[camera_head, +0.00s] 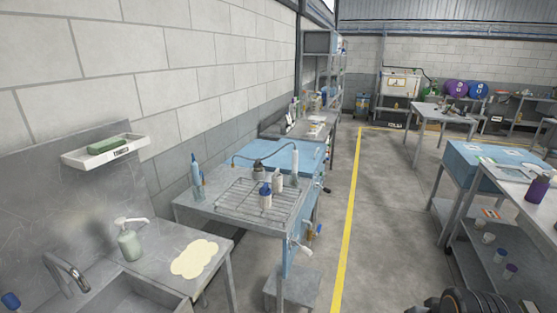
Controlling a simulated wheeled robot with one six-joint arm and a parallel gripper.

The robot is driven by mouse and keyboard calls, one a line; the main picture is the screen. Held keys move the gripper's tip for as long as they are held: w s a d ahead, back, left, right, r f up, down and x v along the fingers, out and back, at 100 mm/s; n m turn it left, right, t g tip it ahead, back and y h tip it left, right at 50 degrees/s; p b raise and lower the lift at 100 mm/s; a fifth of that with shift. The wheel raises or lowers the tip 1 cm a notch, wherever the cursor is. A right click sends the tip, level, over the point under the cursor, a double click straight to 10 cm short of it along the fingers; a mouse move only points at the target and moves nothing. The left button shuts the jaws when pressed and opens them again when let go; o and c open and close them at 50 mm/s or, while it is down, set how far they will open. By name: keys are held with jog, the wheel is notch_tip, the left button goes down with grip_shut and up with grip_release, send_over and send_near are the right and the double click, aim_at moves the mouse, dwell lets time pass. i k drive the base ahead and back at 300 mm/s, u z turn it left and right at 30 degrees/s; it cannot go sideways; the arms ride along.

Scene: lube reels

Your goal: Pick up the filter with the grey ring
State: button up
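On the wire rack of the metal bench (222,215) stand a pale cylinder with a blue top (265,198) and a second pale cylinder (278,182) just behind it to the right. A taller pale blue-white bottle shape (294,168) stands further back. These are small in the picture, and I cannot tell which, if any, is the filter with the grey ring. I do not see my gripper clearly anywhere in this view.
A sink and a pump bottle (130,243) are at the front left. A yellow floor line (349,210) runs along an open aisle. A blue-topped bench (470,165) and a table with a purple bottle (537,188) stand right. A dark ribbed object is at the bottom right.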

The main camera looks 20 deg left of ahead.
aim_at(258, 166)
jog(key=u, duration=0.95)
jog(key=i, duration=1.8)
jog(key=u, duration=0.9)
